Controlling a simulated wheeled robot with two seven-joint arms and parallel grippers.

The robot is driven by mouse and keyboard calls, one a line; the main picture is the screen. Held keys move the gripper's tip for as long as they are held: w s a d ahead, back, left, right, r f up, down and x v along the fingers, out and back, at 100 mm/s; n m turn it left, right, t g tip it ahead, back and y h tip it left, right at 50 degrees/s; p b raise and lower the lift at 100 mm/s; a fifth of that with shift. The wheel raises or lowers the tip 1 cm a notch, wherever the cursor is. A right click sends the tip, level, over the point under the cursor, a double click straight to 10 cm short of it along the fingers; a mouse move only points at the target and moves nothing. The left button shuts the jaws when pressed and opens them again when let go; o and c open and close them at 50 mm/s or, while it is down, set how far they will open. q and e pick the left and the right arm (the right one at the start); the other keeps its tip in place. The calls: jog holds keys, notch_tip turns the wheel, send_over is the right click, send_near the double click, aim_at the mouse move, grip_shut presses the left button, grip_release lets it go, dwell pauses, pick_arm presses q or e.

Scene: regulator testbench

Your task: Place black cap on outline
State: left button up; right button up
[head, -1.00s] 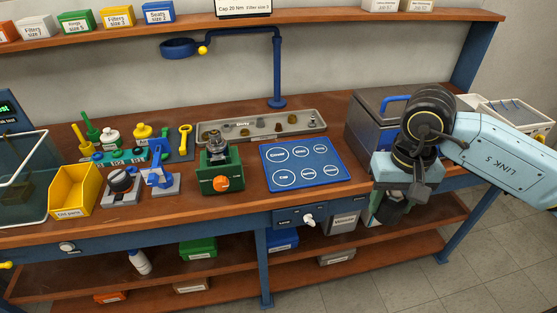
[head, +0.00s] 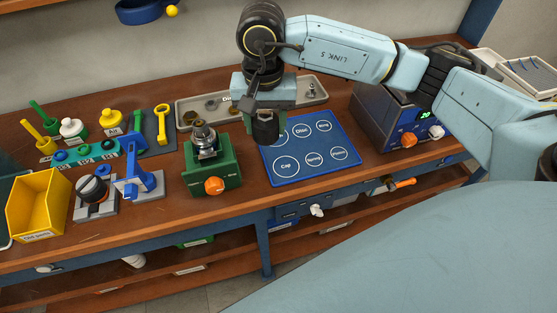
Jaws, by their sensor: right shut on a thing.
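My right gripper (head: 265,116) is in the head view, pointing down over the upper left corner of the blue mat. It is shut on a dark, roundish black cap (head: 266,132), which shows between and below its fingers. The blue mat (head: 318,175) lies on the bench with white outlines. The Cap outline (head: 286,167) is at its lower left, below the gripper in the picture, and is empty. The gripper and cap partly hide the upper left outline. I cannot tell how high the cap is above the mat. My left gripper is out of view.
A green block with a metal regulator (head: 212,170) stands just left of the mat. A grey parts tray (head: 190,117) lies behind, partly hidden by my arm. A blue-grey box with knobs (head: 385,120) stands to the right. The mat's lower part is clear.

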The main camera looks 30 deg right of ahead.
jog(key=m, duration=0.4)
jog(key=shift+s+m, duration=0.1)
jog(key=shift+m, duration=0.3)
jog(key=m, duration=0.7)
jog(key=shift+d+f, duration=0.2)
jog(key=shift+d, duration=0.05)
jog(key=m, duration=0.6)
jog(key=shift+d+f+m, duration=0.15)
jog(key=shift+d+m, duration=0.15)
jog(key=shift+m, duration=0.1)
jog(key=m, duration=0.4)
jog(key=shift+s+d+f+m+p, duration=0.1)
jog(key=shift+d+m+p, duration=0.2)
jog(key=shift+m, duration=0.1)
jog(key=m, duration=0.7)
jog(key=shift+s+d+f, duration=0.1)
jog(key=shift+d+f, duration=0.1)
jog(key=shift+d, duration=0.1)
jog(key=f+m, duration=0.3)
jog(key=m, duration=0.2)
jog(key=d+f+m, duration=0.1)
jog(key=f+m, duration=0.3)
jog(key=m, duration=0.1)
jog(key=d+f+m, duration=0.1)
jog(key=f+m, duration=0.3)
jog(key=m, duration=0.1)
jog(key=shift+s+m, duration=0.3)
jog(key=shift+s, duration=0.05)
